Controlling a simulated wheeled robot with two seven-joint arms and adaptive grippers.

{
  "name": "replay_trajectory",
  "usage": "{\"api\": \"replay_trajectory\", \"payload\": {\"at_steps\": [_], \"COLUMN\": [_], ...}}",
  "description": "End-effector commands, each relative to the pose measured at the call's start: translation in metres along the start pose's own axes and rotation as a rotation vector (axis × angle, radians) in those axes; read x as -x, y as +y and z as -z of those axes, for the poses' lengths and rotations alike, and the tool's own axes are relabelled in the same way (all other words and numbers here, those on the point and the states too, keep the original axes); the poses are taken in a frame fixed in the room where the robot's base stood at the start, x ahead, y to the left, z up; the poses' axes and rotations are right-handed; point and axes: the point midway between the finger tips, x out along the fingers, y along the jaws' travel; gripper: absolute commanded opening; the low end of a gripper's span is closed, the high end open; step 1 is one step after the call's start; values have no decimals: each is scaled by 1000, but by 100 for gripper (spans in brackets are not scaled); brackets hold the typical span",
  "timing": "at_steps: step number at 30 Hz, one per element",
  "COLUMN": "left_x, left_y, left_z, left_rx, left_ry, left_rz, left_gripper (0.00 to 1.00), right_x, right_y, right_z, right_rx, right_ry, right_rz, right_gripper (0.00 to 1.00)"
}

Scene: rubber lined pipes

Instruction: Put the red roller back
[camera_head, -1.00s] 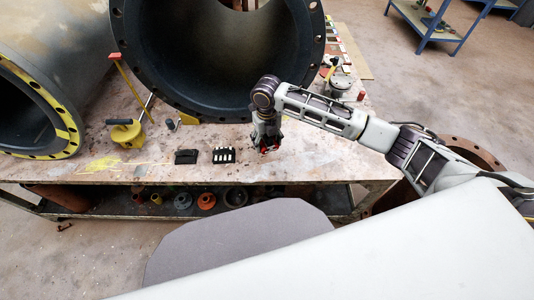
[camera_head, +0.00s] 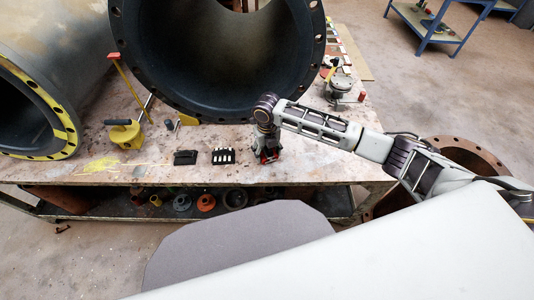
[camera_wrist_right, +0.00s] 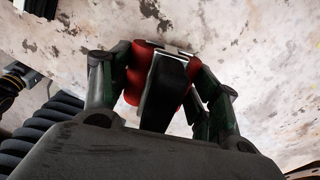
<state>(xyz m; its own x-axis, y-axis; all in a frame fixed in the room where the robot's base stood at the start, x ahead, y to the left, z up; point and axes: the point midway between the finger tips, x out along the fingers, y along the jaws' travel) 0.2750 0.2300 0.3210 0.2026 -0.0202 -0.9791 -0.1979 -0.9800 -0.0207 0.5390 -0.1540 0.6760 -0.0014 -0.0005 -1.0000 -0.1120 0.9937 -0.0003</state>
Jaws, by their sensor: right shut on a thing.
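My right gripper (camera_head: 267,157) points down at the front part of the workbench (camera_head: 320,160), to the right of two black blocks. In the right wrist view its fingers (camera_wrist_right: 160,88) are shut around the red roller (camera_wrist_right: 139,72). The roller shows red on both sides of a dark middle part with a pale metal strip across its top. In the head view only a small red patch of it shows between the fingers. I cannot tell whether the roller touches the bench. My left gripper is not in view.
A large black-lined pipe (camera_head: 215,50) stands behind my gripper. A black holder with white pieces (camera_head: 223,156) and a plain black block (camera_head: 186,157) lie to its left. A yellow tool (camera_head: 126,135) stands farther left. A grinder-like metal tool (camera_head: 340,86) is at the right.

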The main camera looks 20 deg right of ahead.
Motion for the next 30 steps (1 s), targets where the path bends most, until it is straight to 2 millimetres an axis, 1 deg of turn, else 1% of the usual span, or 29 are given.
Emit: {"api": "replay_trajectory", "payload": {"at_steps": [2, 6, 17, 18, 21, 22, 30], "left_x": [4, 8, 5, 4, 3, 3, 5], "left_y": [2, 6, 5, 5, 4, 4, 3], "left_z": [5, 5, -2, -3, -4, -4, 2], "left_rx": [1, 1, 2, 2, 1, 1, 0], "left_ry": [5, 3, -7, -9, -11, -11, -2], "left_rz": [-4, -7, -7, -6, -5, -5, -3], "left_gripper": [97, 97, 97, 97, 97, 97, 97], "right_x": [-6, -9, -11, -11, -11, -11, -11], "right_y": [0, 0, 0, 0, 0, 0, 0], "right_z": [0, 0, 0, 0, 0, 0, 0], "right_rx": [0, 1, 1, 1, 1, 1, 1], "right_ry": [0, -1, -1, 0, 0, 0, 0], "right_rz": [-1, -1, -1, 0, 0, 0, 0], "right_gripper": [36, 36, 36, 67, 79, 83, 83]}}
